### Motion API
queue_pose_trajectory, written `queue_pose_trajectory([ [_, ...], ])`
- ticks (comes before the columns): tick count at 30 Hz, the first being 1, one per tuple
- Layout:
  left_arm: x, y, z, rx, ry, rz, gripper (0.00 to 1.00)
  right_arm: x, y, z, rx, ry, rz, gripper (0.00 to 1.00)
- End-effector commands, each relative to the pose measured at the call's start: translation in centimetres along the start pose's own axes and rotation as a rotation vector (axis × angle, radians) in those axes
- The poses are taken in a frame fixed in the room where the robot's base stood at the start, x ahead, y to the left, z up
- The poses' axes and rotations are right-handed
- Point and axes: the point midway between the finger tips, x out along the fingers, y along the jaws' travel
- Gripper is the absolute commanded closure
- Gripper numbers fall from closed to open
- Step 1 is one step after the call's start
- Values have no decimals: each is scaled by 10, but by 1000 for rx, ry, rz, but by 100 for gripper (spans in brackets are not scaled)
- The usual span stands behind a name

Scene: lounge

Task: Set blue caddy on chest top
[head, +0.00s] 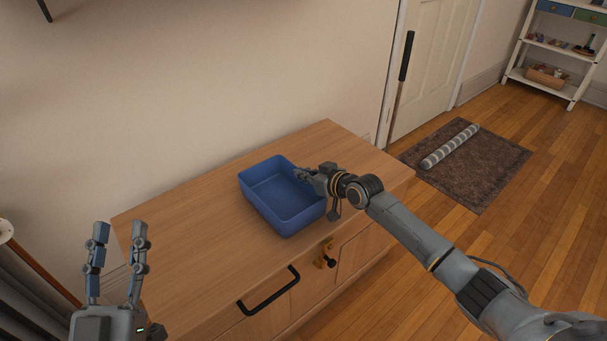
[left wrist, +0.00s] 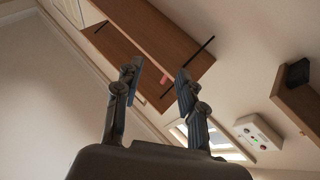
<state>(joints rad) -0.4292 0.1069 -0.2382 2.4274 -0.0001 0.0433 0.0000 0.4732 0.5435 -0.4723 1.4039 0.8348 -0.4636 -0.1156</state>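The blue caddy (head: 262,212) is an open, empty rectangular tub. It sits upright on the wooden chest top (head: 185,225), toward the right half, its near corner close to the front edge. I cannot tell whether its base rests fully on the wood. My right gripper (head: 304,175) is at the caddy's right rim. Its fingertips overlap the rim, and whether they are clamped on it is too small to tell. My left gripper (head: 118,255) is open and empty at the chest's left end, away from the caddy. Its parted fingers also show in the left wrist view (left wrist: 157,88).
The chest front has a black handle (head: 268,292) and a yellow-and-black fitting (head: 325,255). The chest top left of the caddy is clear. A wall stands behind. A dark rug (head: 478,178) with a striped roll (head: 450,147) and a white shelf (head: 550,45) lie beyond.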

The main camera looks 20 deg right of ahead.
Motion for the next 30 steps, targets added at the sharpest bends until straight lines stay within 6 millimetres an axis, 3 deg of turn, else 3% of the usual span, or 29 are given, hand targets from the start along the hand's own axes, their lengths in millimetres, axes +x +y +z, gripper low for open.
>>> queue_pose_trajectory([
  [5, 0, 1, -4, -1, 27, 1, 60, 1, 0, 1, 1, 2, 0, 100],
  [10, 0, 1, -6, -1, 36, 2, 60, 1, 0, 2, 0, -1, 0, 72],
  [22, 1, 1, -3, -1, 10, 1, 60, 0, 0, -1, 0, 0, 0, 72],
  [30, -6, -6, 38, 8, -236, -13, 60, -26, 1, -1, -1, -2, 1, 72],
])
